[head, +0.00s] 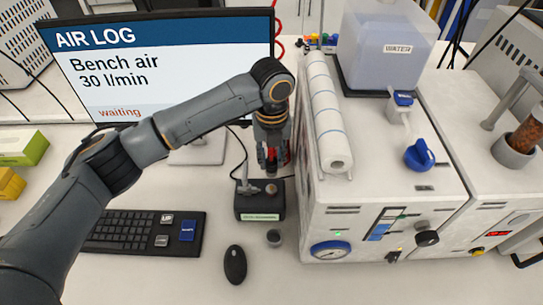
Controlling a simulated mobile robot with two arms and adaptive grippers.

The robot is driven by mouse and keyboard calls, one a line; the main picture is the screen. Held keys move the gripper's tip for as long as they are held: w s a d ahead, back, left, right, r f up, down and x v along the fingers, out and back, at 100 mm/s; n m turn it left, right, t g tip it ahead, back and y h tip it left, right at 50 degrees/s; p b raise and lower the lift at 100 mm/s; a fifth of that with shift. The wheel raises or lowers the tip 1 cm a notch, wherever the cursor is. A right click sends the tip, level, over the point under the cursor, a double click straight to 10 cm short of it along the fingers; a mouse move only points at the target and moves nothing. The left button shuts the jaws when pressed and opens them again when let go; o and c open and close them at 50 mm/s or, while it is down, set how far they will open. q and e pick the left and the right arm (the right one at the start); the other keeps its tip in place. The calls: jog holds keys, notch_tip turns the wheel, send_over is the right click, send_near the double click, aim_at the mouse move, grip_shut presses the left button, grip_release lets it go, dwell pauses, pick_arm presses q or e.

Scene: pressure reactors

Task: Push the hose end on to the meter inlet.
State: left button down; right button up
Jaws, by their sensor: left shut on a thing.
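My left gripper (271,168) points down over the bench, just above the back of a small dark box with a green label (260,205), which looks like the meter. The gripper is shut on what seems to be the hose end, mostly hidden by the fingers. A bit of red (288,150) shows at its right side. A small metal fitting (247,183) stands on the left of the box's top, left of the fingertips. It may be the inlet. Whether the held end touches the box cannot be told. My right gripper is out of view.
A monitor (150,60) reading "waiting" stands behind my arm. A keyboard (130,232), a mouse (235,265) and a small grey cap-like piece (273,238) lie in front. A white reactor housing (390,200) with a water tank (385,45) stands close on the right.

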aim_at(271, 177)
pick_arm(q)
jog(key=shift+f+b, duration=1.4)
jog(key=shift+f, duration=1.25)
jog(key=shift+f+b, duration=0.25)
jog(key=shift+b, duration=0.05)
jog(key=shift+p, duration=0.45)
jog(key=shift+f, duration=0.6)
jog(key=shift+s+f, duration=0.1)
jog(key=shift+f, duration=0.05)
jog(key=shift+s+f, duration=0.1)
jog(key=shift+f, duration=0.05)
